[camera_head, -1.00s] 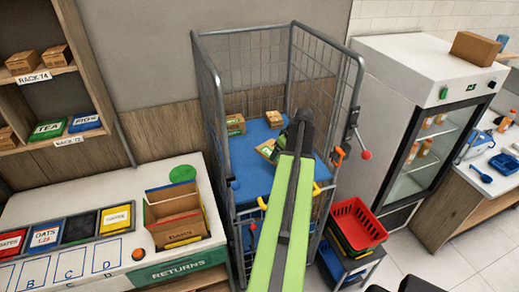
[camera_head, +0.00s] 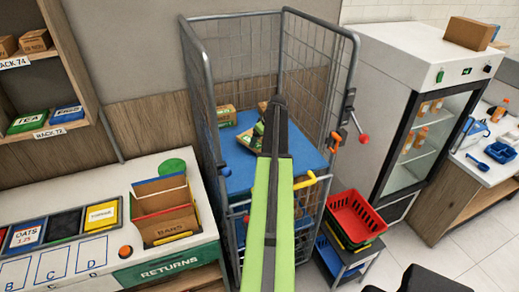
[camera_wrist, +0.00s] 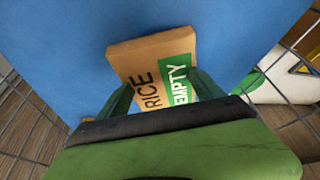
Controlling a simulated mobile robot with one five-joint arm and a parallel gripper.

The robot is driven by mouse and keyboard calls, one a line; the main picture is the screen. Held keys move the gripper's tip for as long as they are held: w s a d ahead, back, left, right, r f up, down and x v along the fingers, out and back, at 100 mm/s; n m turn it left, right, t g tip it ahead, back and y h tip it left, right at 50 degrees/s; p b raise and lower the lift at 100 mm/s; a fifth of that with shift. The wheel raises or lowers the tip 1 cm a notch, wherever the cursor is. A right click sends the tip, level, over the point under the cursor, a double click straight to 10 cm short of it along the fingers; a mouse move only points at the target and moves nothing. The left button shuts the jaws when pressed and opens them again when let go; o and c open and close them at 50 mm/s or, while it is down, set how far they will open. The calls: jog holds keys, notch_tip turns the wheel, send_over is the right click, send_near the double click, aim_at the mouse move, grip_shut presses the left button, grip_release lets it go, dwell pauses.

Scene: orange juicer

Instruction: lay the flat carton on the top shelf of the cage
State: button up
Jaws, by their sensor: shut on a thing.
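The flat brown carton (camera_wrist: 154,61) shows in the wrist view, with a green label and the words RICE and EMPTY. My gripper (camera_wrist: 165,92) has its green fingers shut on it, one at each side. The carton lies over the blue top shelf (camera_wrist: 55,45) of the cage; I cannot tell whether it touches it. In the head view, my arm reaches into the grey wire cage (camera_head: 205,85), and the carton (camera_head: 247,138) shows partly beside the arm, above the blue shelf (camera_head: 238,178). My fingers are largely hidden there.
A brown-and-green box (camera_head: 226,115) stands at the back left of the shelf. Another small box (camera_head: 262,106) is partly hidden behind my arm. Cage mesh walls rise at the sides and back. A red basket (camera_head: 354,217) stands to the right of the cage. Some blue shelf is bare.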

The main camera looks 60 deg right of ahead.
aim_at(261, 142)
notch_tip(261, 142, down, 4)
jog(key=shift+r+b, duration=0.2)
jog(key=shift+b, duration=0.95)
jog(key=shift+r, duration=0.3)
jog(key=shift+f, duration=0.25)
jog(key=o, duration=1.4)
jog(key=shift+c, duration=0.2)
jog(key=shift+r, duration=0.1)
